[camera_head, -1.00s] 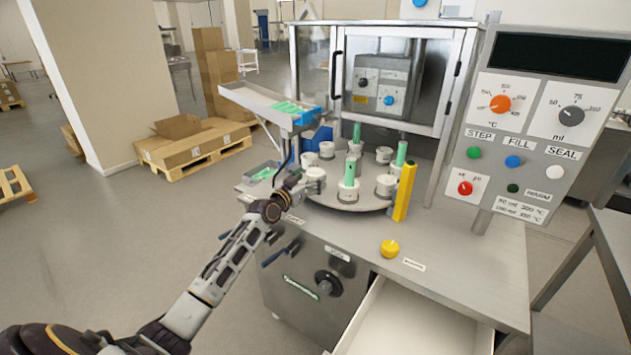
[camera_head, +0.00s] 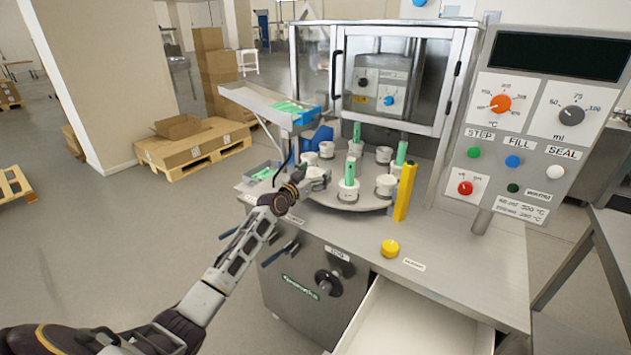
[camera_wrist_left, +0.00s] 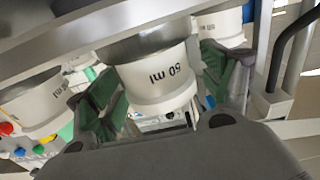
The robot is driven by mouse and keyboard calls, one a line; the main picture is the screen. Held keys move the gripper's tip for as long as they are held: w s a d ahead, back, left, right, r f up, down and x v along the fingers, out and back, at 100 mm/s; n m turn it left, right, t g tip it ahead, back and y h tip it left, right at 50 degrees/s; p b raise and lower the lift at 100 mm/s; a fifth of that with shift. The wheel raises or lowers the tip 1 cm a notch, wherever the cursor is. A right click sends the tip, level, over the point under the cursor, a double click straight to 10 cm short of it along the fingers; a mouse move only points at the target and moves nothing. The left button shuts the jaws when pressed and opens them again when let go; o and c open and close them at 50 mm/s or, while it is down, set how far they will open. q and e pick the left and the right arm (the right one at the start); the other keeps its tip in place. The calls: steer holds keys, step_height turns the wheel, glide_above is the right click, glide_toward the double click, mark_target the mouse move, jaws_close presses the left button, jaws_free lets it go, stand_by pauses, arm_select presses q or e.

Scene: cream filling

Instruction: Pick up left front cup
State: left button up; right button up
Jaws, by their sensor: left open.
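The left front cup (camera_head: 314,173) is white and stands at the left front edge of the round turntable (camera_head: 350,204), partly hidden by my gripper. My left gripper (camera_head: 318,182) is at this cup, with its fingers open. In the left wrist view the white cup marked "50 ml" (camera_wrist_left: 158,80) sits between the two green-padded fingers of my left gripper (camera_wrist_left: 165,95). A gap shows beside the left finger; contact on the right is hard to tell. My right gripper is not in view.
Other cups stand on the turntable, including one with a green tube (camera_head: 348,187) just to the right. A yellow post (camera_head: 405,192) stands at the right. A slanted tray (camera_head: 268,103) overhangs behind my gripper. A drawer (camera_head: 412,325) is open in front.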

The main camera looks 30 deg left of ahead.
arm_select(q)
steer(key=c, duration=0.6)
steer(key=shift+c, duration=1.2)
steer(key=c, duration=0.3)
steer(key=shift+r, duration=0.1)
steer(key=shift+c, duration=0.3)
steer(key=shift+r, duration=0.45)
step_height(320, 180, up, 9)
steer(key=p, duration=0.1)
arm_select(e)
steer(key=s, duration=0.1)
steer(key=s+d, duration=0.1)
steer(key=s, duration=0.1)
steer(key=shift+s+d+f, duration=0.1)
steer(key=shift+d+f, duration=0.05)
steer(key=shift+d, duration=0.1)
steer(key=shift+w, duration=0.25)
